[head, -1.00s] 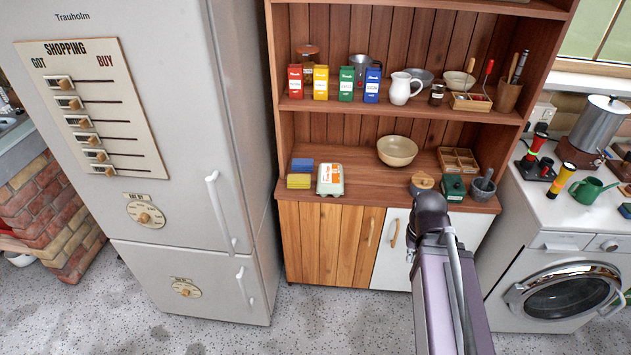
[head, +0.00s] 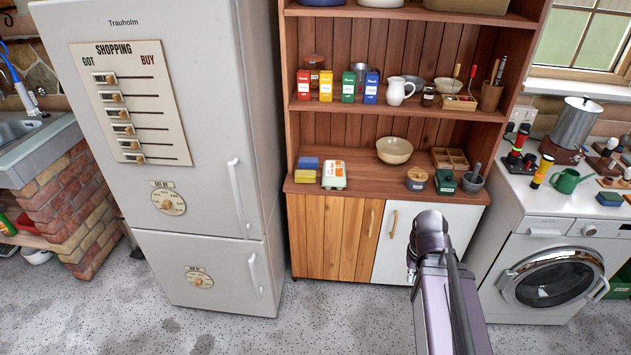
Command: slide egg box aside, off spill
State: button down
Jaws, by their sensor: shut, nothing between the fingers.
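The egg box (head: 333,175), white with an orange label, sits on the wooden counter of the dresser (head: 370,176), near its front edge at the left. It stands just right of a blue block (head: 308,163) and a yellow block (head: 304,176). No spill can be made out around the box; anything beneath it is hidden. My arm rises from the bottom of the view in front of the white cabinet door, well right of the egg box. My gripper cannot be seen.
The counter right of the egg box is clear up to a bowl (head: 394,150) at the back and a lidded jar (head: 417,179). A divided wooden tray (head: 450,158), a green box (head: 445,181) and a mortar (head: 472,182) stand further right. A fridge (head: 190,150) flanks the left.

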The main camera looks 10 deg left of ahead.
aim_at(333, 175)
jog(key=u, duration=0.2)
jog(key=i, duration=1.1)
jog(key=z, duration=0.15)
